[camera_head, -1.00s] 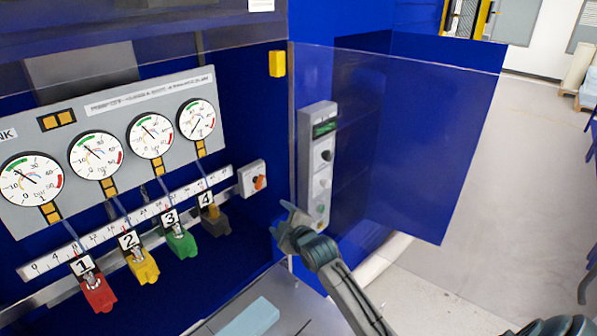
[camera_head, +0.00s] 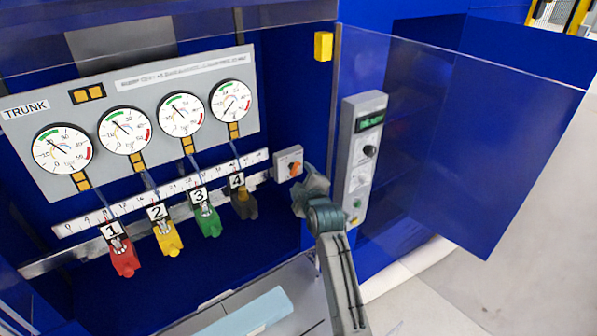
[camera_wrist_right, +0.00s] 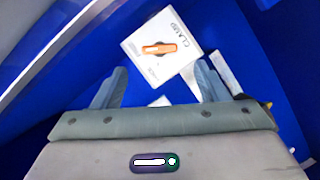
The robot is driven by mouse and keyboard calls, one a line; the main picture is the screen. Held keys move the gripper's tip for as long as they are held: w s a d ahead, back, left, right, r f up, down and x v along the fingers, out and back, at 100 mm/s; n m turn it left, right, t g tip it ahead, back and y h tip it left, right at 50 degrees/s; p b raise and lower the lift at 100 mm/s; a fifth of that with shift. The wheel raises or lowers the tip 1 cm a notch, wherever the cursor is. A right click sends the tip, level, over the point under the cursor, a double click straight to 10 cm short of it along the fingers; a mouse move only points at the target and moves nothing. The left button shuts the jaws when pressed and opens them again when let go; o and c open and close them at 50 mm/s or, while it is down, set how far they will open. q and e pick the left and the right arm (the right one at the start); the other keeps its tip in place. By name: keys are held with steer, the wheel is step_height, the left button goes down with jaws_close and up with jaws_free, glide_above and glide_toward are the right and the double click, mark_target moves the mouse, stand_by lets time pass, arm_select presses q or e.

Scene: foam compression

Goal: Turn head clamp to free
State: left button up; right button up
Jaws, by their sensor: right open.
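The head clamp switch is a small light grey box (camera_head: 288,164) with an orange knob (camera_head: 295,168), at the right end of the ruler rail in the head view. In the right wrist view the box (camera_wrist_right: 148,67) carries the word CLAMP, and its orange knob (camera_wrist_right: 158,48) lies ahead of the fingers. My right gripper (camera_head: 311,182) is just right of the box in the head view. In the wrist view its fingers (camera_wrist_right: 156,88) stand wide apart with nothing between them, and the knob is beyond the tips. My left gripper is not in view.
A grey control panel (camera_head: 361,150) with a green display stands right of my arm. Several numbered coloured clamps, such as the red one (camera_head: 124,262), hang along the ruler rail (camera_head: 150,195). A pale blue block (camera_head: 250,312) lies below.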

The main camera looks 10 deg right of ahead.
mark_target(296, 170)
steer(key=w, duration=0.2)
steer(key=w+f, duration=0.1)
steer(key=w, duration=0.1)
steer(key=shift+w+d+f, duration=0.1)
steer(key=shift+w, duration=0.3)
steer(key=shift+w+f, duration=0.1)
steer(key=shift+w, duration=0.55)
